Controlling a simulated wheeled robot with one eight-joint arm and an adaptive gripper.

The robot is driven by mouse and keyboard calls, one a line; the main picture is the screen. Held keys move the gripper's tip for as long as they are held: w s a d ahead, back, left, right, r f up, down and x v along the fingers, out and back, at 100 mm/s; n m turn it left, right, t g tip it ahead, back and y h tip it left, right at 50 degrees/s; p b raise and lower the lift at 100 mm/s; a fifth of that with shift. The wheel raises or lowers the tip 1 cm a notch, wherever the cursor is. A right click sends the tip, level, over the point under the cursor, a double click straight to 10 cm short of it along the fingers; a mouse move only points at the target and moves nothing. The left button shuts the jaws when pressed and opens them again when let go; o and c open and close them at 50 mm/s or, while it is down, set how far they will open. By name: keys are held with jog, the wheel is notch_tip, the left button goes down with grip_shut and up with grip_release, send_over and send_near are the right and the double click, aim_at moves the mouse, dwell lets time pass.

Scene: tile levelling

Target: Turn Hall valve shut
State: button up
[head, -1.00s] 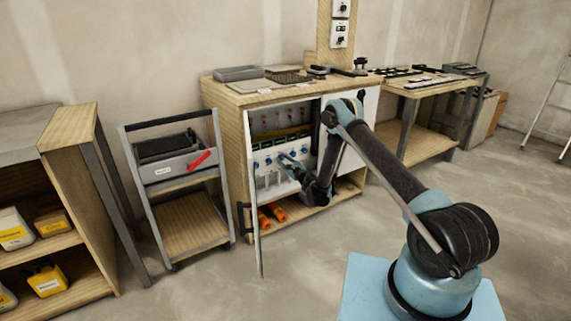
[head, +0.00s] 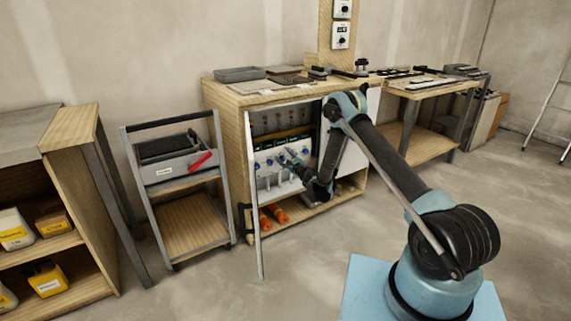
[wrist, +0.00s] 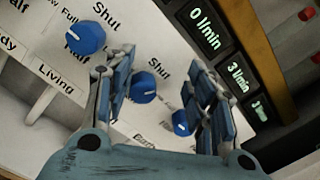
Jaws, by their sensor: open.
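In the wrist view, a row of blue valve knobs sits on a white panel. One knob (wrist: 86,37) is left of my gripper, near a "Living" label. A second knob (wrist: 144,87) lies between my gripper's (wrist: 160,68) open fingers, with "Shut" printed beside it; its name label is hidden. A third knob (wrist: 180,123) is further down, close to the right finger. I cannot read "Hall" on any label. Whether a finger touches the second knob is unclear. In the head view my gripper (head: 288,158) is inside the cabinet, at the knob row.
Flow displays (wrist: 238,76) beside the knobs read 0 and 3 l/min; another is unclear. The wooden cabinet (head: 225,100) has its door (head: 255,215) open at the left. Orange items (head: 278,214) lie on its bottom shelf. A trolley (head: 195,222) stands left; the front floor is clear.

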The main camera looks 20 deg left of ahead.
aim_at(281, 142)
notch_tip(281, 142, up, 7)
jog(key=shift+w+d+f, duration=0.1)
dwell(0.5)
